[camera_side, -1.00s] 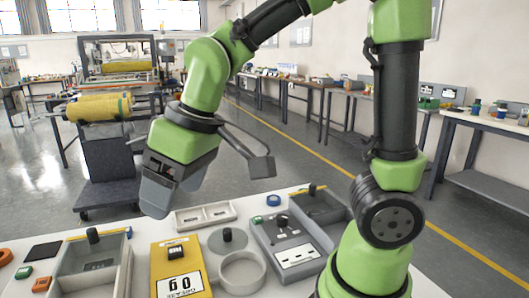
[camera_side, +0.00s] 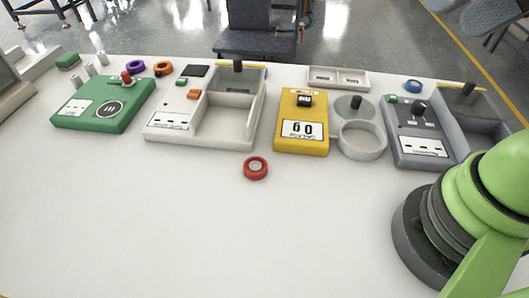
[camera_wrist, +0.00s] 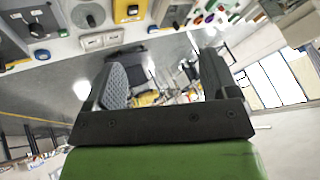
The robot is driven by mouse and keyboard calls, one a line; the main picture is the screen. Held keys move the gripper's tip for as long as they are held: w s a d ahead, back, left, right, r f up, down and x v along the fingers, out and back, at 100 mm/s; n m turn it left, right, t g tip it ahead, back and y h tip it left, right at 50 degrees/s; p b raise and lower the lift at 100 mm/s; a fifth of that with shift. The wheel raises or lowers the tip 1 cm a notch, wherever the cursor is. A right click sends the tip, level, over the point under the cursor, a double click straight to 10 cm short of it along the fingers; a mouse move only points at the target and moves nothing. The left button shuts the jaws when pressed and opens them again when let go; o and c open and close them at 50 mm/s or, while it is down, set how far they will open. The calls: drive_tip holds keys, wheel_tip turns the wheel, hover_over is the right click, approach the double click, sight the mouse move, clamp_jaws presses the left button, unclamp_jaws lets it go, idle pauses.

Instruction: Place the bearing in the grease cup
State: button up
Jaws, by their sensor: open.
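The bearing, a red ring with a pale grey centre (camera_side: 255,168), lies flat on the white table in front of the white bin unit. The grease cup, a round light grey cup (camera_side: 362,148), stands right of the yellow grease unit (camera_side: 302,110). A grey round lid with a black knob (camera_side: 347,112) is just behind the cup. My gripper (camera_wrist: 164,70) is open, with nothing between its two grey fingers in the wrist view. Its fingers show partly at the top right of the side view (camera_side: 492,20), well away from the bearing and the cup.
A white bin unit (camera_side: 225,128), a green unit (camera_side: 75,114) and a grey unit (camera_side: 418,125) stand along the table. A two-slot tray (camera_side: 338,77) and loose rings lie behind. The table's front (camera_side: 190,220) is clear.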

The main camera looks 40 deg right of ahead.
drive_tip(key=w+a+f+m+g, duration=0.1)
drive_tip(key=w+a+g, duration=0.1)
drive_tip(key=w, duration=0.4)
drive_tip(key=m+g+h, duration=0.2)
drive_tip(key=g+h, duration=0.1)
drive_tip(key=g, duration=0.1)
hover_over(255, 166)
drive_tip(key=f, duration=1.6)
drive_tip(key=s+f, duration=0.1)
drive_tip(key=f, duration=0.7)
drive_tip(key=shift+a+f, duration=0.15)
drive_tip(key=shift+a, duration=0.05)
drive_tip(key=f, duration=0.4)
drive_tip(key=w+f, duration=0.1)
drive_tip(key=shift+d+f, duration=0.25)
drive_tip(key=shift+f, duration=0.15)
drive_tip(key=c, duration=1.1)
